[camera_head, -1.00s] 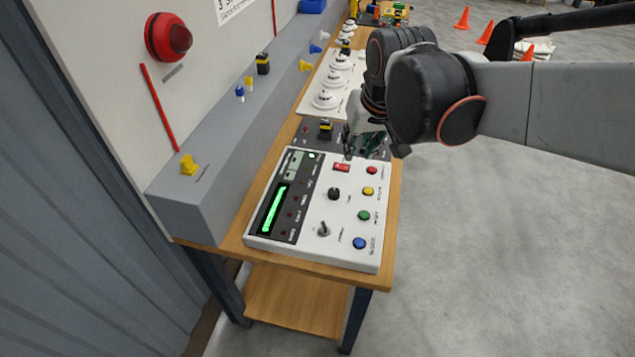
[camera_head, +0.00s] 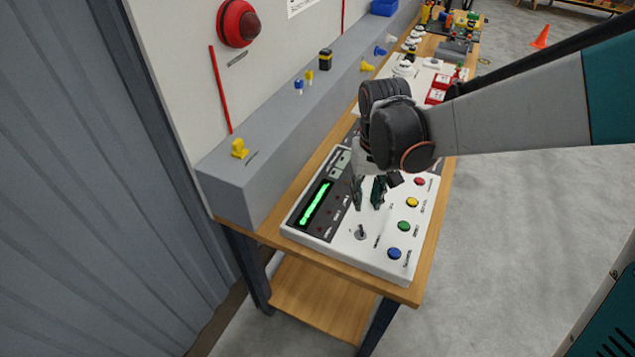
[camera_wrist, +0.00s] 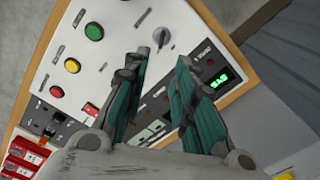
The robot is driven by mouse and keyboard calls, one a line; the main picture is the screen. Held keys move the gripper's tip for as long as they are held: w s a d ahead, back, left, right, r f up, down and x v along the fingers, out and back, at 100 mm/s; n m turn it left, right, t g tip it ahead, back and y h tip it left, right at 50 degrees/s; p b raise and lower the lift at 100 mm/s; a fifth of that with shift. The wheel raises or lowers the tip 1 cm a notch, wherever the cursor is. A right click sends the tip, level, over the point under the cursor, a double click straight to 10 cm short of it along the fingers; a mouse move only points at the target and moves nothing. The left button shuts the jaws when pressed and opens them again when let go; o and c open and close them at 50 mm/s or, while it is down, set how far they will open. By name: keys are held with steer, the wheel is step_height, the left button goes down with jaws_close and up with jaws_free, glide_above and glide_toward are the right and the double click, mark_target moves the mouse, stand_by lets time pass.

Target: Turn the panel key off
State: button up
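The white control panel (camera_head: 340,242) lies on the bench, with a lit green display (camera_head: 315,204) on its left side. The panel key (camera_head: 361,232) is a small silver key switch near the panel's front edge; in the wrist view the key (camera_wrist: 162,36) shows at the top, beyond my fingertips. My gripper (camera_head: 368,205) hangs over the middle of the panel, behind the key and apart from it. In the wrist view its two teal-padded fingers (camera_wrist: 160,68) are spread with nothing between them. The panel's black knob is hidden behind my gripper in the head view.
Red, yellow, green and blue buttons (camera_head: 404,226) line the panel's right side. A grey ledge (camera_head: 275,140) with yellow and blue pieces runs along the wall at left. Detectors and red boxes (camera_head: 437,93) stand farther back on the wooden bench (camera_head: 412,292).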

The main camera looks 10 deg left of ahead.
mark_target(361, 232)
step_height(361, 232, down, 11)
steer(key=b, duration=0.6)
steer(key=shift+r+b, duration=0.1)
steer(key=shift+b, duration=0.25)
jaws_close()
